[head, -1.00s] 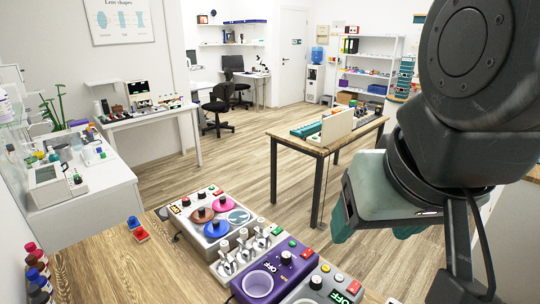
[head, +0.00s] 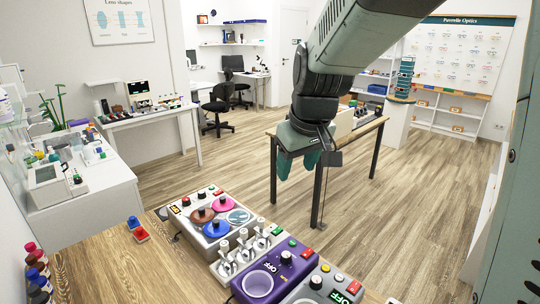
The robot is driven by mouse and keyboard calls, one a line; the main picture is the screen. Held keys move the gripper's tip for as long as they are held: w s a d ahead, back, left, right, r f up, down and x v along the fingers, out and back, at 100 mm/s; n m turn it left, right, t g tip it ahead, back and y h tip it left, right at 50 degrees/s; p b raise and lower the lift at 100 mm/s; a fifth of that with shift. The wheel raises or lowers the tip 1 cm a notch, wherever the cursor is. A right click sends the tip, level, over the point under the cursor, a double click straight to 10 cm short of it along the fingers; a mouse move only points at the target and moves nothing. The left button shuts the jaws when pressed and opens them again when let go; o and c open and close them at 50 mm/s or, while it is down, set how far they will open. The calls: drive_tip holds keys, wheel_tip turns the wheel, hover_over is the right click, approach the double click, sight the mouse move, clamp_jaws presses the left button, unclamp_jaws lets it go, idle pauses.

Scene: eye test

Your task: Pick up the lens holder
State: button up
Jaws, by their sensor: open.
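I cannot tell for certain which thing is the lens holder. A white panel on the wooden table bears round discs with dark knobs: a brown disc (head: 201,215), a pink disc (head: 222,204) and a blue disc (head: 217,229). A small blue piece (head: 133,222) and a small red piece (head: 141,234) stand on the table left of the panel. My gripper (head: 298,165) is open and its teal fingers point down. It hangs in the air, above and to the right of the panel in the picture, apart from everything on the table. I see nothing between its fingers.
Beside the panel stand a unit with silver levers (head: 245,247) and a purple device (head: 262,284) with a round bowl. Dark bottles (head: 38,270) with coloured caps line the left edge. The wooden table (head: 120,275) is bare at front left. A second table (head: 372,126) stands behind my gripper.

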drive_tip(key=n+y, duration=0.1)
drive_tip(key=n, duration=0.1)
approach(259, 225)
drive_tip(key=shift+n+g+y, duration=0.5)
drive_tip(key=shift+n+g, duration=0.1)
drive_tip(key=w+f, duration=0.2)
drive_tip(key=f, duration=0.1)
drive_tip(key=w+f, duration=0.2)
drive_tip(key=shift+a+f, duration=0.2)
drive_tip(key=shift+a, duration=0.15)
drive_tip(key=x, duration=0.5)
drive_tip(key=shift+d+f, duration=0.1)
drive_tip(key=shift+f, duration=0.3)
clamp_jaws()
